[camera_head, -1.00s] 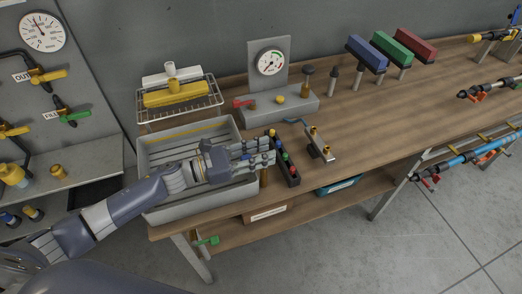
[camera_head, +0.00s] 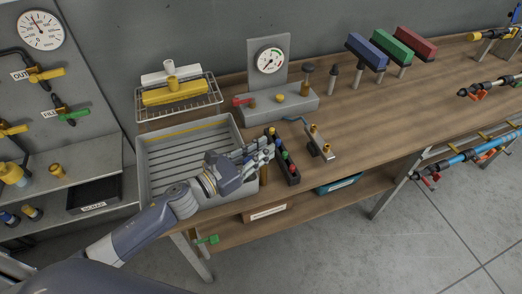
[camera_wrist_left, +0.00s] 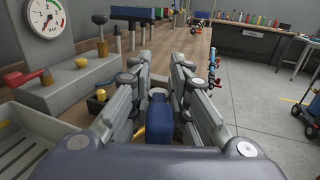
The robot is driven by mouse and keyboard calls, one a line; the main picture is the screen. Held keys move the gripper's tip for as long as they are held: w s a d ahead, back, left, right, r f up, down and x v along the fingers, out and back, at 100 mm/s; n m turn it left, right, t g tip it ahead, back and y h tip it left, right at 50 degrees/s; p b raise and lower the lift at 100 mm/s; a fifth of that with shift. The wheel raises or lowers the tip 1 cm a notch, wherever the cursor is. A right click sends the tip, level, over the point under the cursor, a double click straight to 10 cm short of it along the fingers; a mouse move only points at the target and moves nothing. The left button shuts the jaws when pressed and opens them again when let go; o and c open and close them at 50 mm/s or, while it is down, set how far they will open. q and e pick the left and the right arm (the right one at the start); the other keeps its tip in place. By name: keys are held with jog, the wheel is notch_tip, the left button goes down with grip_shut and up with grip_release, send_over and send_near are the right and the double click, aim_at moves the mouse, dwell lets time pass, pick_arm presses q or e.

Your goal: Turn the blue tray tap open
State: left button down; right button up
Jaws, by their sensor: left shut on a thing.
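My left gripper (camera_head: 266,150) reaches over the right edge of the grey ribbed tray (camera_head: 150,158). In the left wrist view its fingers (camera_wrist_left: 160,92) are closed in on a blue block-like piece (camera_wrist_left: 159,120), which looks like the blue tap's handle. The fingers hide the rest of it, and I cannot tell how far it is turned. In the head view the hand covers this spot. A narrow black holder (camera_head: 291,177) with small coloured knobs stands just right of the fingertips. My right gripper is out of view.
A small metal bracket (camera_head: 320,148) with brass fittings and a dark lever stands right of the holder. Behind are a gauge stand (camera_head: 285,104) with a red lever and a wire rack (camera_head: 207,108).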

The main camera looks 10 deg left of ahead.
pick_arm(q)
jog(key=n+t+y, duration=0.1)
jog(key=y, duration=0.1)
jog(key=n+t+y, duration=0.1)
jog(key=n, duration=0.1)
jog(key=shift+s+d+y, duration=0.1)
jog(key=shift+d+y, duration=0.1)
jog(key=shift+y, duration=0.2)
jog(key=n+t+y+b, duration=0.1)
jog(key=n+y, duration=0.1)
jog(key=y, duration=0.2)
jog(key=shift+n, duration=0.3)
jog(key=n+y+b, duration=0.1)
jog(key=n+y, duration=0.1)
jog(key=y, duration=0.1)
jog(key=n+y, duration=0.1)
jog(key=y, duration=0.2)
jog(key=shift+d+n+b, duration=0.2)
jog(key=shift+n+b, duration=0.15)
jog(key=shift+n, duration=0.05)
jog(key=shift+n+y+b, duration=0.3)
jog(key=shift+n+y, duration=0.4)
jog(key=shift+y, duration=0.4)
jog(key=c, duration=1.6)
grip_release()
jog(key=shift+c, duration=0.2)
jog(key=v, duration=1.2)
jog(key=shift+d, duration=0.2)
